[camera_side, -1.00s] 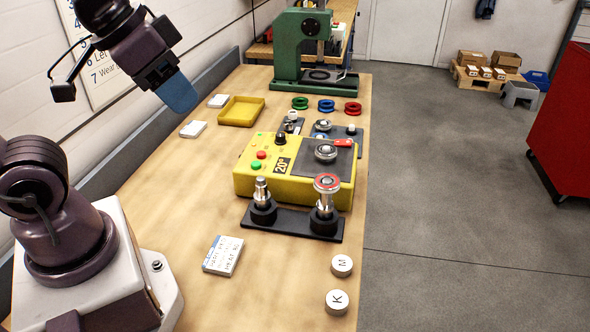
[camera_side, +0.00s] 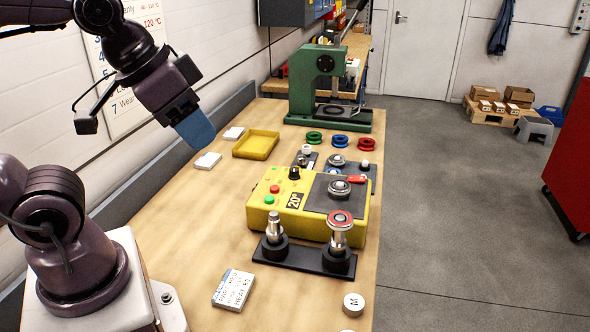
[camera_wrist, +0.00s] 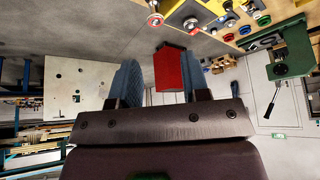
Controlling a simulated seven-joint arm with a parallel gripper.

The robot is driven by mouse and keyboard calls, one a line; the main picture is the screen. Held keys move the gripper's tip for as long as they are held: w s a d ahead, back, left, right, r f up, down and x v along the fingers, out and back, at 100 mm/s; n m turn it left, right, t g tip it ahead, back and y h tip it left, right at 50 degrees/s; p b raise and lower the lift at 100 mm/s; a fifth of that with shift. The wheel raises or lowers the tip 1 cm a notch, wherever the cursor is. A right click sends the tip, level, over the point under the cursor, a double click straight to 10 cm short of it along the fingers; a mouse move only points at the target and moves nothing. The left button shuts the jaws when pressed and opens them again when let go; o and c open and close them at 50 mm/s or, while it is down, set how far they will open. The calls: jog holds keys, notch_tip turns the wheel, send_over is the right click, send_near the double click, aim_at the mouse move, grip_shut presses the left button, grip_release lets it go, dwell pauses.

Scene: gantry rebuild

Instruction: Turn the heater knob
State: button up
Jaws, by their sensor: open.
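The heater is a yellow box (camera_side: 258,215) in the middle of the bench, with a dark plate on its right part. Its black knob (camera_side: 294,173) stands on the top left, above a red and a green button. The front label reads 20°. My gripper (camera_side: 196,132) hangs in the air left of the heater and higher, well apart from the knob. The wrist view shows its two blue fingers (camera_wrist: 160,78) spread apart with nothing between them. Part of a yellow box (camera_wrist: 195,12), likely the heater, shows at that view's top edge; its knob is not clear there.
A dark base (camera_side: 303,258) with two upright posts stands in front of the heater. A yellow tray (camera_side: 257,145), coloured rings (camera_side: 340,141) and a green press (camera_side: 303,90) stand behind. A card (camera_side: 233,290) and a white disc (camera_side: 353,304) lie in front.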

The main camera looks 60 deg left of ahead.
jog(key=shift+o, duration=0.4)
jog(key=shift+o, duration=0.9)
jog(key=shift+a+f, duration=0.1)
jog(key=shift+f, duration=0.05)
jog(key=n+g, duration=0.6)
jog(key=n, duration=1.1)
send_over(294, 169)
notch_tip(294, 169, down, 13)
jog(key=shift+m, duration=0.3)
notch_tip(294, 169, down, 13)
jog(key=shift+r, duration=0.2)
